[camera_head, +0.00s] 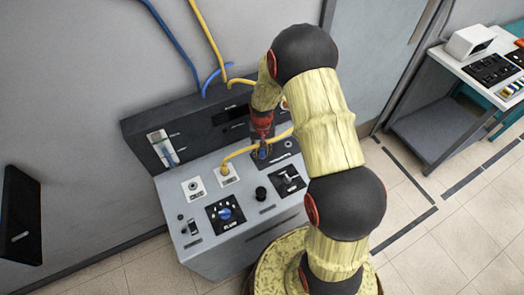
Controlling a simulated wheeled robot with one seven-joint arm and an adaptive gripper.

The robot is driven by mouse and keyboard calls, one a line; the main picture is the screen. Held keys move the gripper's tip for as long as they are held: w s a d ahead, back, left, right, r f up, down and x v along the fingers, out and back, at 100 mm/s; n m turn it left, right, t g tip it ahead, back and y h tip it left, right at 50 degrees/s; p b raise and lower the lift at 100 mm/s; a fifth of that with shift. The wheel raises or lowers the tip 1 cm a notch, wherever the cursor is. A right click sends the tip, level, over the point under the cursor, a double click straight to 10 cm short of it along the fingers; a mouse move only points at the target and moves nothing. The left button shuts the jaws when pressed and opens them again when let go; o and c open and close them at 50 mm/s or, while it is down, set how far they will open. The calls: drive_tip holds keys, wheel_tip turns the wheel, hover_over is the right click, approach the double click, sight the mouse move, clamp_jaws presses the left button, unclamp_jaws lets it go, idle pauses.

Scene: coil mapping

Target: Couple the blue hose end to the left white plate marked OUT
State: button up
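The left white plate (193,188) sits on the sloped top of the grey console, with a small dark port in it. Its lettering is too small to read. A second white plate (228,177) is to its right. A yellow hose end stands on that plate. The blue hose (172,38) hangs down the wall and loops behind the console's back panel; its end is not clearly visible. My gripper (263,150) points down over the console's right rear, right of both plates. A small blue patch shows at its fingertips; I cannot tell whether it is held.
A yellow hose (240,153) arches over the panel from the second plate toward my gripper. A blue dial (225,213), a black knob (261,193) and a switch (289,180) stand on the console. A dark upright panel (182,128) rises behind. A side table (470,65) is at the right.

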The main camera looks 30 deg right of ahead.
sight(262, 150)
drive_tip(key=c, duration=0.6)
clamp_jaws()
drive_tip(key=shift+c, duration=0.4)
unclamp_jaws()
clamp_jaws()
drive_tip(key=shift+r+p, duration=0.8)
drive_tip(key=shift+r, duration=0.55)
drive_tip(key=shift+r+p, duration=1.05)
drive_tip(key=shift+r, duration=0.65)
drive_tip(key=shift+a, duration=0.1)
